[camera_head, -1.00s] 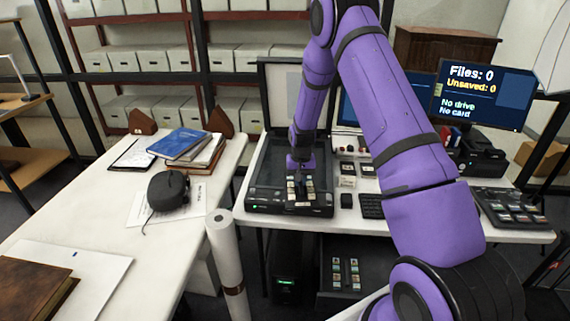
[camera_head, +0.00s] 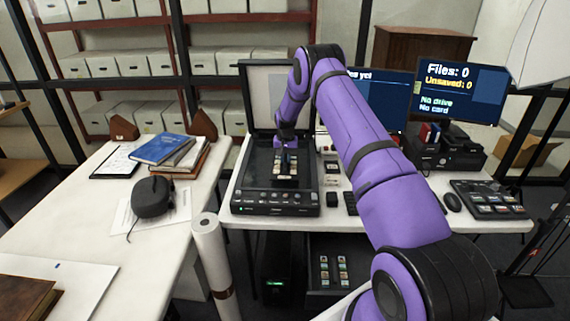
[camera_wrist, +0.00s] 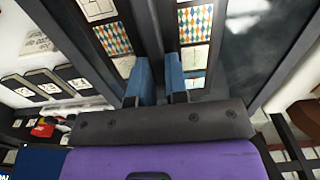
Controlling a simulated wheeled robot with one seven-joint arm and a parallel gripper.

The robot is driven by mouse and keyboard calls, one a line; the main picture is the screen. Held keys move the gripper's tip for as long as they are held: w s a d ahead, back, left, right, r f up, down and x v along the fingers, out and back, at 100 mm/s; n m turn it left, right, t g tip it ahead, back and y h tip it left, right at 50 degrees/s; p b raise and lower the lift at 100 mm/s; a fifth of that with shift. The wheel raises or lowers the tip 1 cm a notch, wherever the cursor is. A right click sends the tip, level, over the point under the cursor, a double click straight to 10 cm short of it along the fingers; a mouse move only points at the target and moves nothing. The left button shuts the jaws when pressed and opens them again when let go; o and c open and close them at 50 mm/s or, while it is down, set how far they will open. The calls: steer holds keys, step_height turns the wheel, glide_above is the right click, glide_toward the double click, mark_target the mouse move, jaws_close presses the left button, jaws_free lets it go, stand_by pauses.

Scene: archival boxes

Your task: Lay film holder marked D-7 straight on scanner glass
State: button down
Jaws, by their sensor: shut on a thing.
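My gripper (camera_head: 286,155) is over the scanner glass (camera_head: 257,171), pointing down. Its blue fingers (camera_wrist: 159,82) are shut on the film holder (camera_head: 285,178), a dark frame with several pale and coloured film windows. In the wrist view the holder (camera_wrist: 123,64) runs away from the fingers, which hold a dark strip along its middle. The holder lies roughly along the scanner's depth; whether it touches the glass I cannot tell. Its marking cannot be read. The scanner lid (camera_head: 261,92) stands open behind.
Several small holders (camera_wrist: 45,84) lie on the white table beside the scanner, also seen in the head view (camera_head: 331,166). The left table holds books (camera_head: 160,148) and a black bag-like object (camera_head: 152,197).

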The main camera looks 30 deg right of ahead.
mark_target(285, 162)
steer(key=shift+w+d, duration=0.3)
steer(key=shift+w, duration=0.35)
steer(key=shift+w+d+f, duration=0.1)
steer(key=shift+f, duration=1.7)
steer(key=shift+f, duration=0.1)
steer(key=c, duration=1.1)
jaws_free()
